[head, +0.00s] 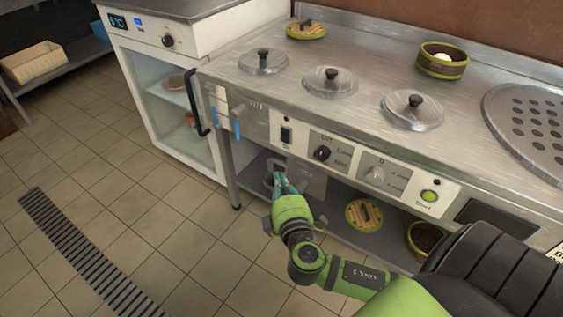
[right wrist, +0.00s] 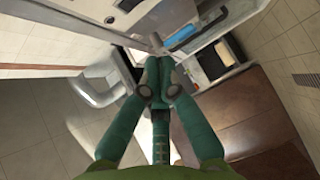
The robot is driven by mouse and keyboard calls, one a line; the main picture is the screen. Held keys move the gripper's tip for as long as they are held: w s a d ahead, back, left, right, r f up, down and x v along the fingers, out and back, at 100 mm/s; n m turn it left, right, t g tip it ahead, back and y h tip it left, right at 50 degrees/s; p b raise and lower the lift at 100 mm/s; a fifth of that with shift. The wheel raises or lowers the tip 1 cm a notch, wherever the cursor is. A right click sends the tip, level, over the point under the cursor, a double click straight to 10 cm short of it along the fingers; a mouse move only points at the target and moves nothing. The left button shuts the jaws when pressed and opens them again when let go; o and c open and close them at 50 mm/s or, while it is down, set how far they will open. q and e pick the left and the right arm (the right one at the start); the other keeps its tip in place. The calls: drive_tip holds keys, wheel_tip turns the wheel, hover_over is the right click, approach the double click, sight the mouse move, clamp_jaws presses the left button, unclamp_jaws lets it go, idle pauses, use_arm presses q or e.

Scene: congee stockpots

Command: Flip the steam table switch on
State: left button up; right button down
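The steam table (head: 262,115) is a long metal counter with a front control panel. A black rocker switch (head: 286,135) sits on a pale plate at the panel's left part; whether it is on or off is too small to tell. My right gripper (head: 281,184), with teal fingers, is below the switch, in front of the open lower shelf, and looks apart from the panel. In the right wrist view its fingers (right wrist: 158,75) are together with nothing visible between them. The switch cannot be made out clearly in the right wrist view. My left gripper is out of view.
Right of the switch are a black knob (head: 322,153), a grey knob (head: 375,176) and a lit green button (head: 429,196). Blue-handled taps (head: 237,129) are to its left. A glass-door cabinet (head: 165,90) stands at left.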

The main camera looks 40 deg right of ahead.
sight(285, 135)
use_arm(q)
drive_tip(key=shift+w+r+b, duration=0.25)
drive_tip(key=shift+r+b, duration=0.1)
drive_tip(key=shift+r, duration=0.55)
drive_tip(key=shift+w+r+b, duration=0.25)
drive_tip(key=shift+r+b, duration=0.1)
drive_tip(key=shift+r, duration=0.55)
use_arm(e)
drive_tip(key=shift+s+d+x, duration=0.2)
drive_tip(key=shift+d+x, duration=0.25)
drive_tip(key=shift+x, duration=1.6)
drive_tip(key=shift+s+d+x, duration=0.2)
drive_tip(key=shift+d+x, duration=0.25)
drive_tip(key=shift+x, duration=1.6)
drive_tip(key=shift+s+d+x, duration=0.15)
drive_tip(key=shift+d+x, duration=0.3)
drive_tip(key=shift+x, duration=1.6)
drive_tip(key=shift+f, duration=0.2)
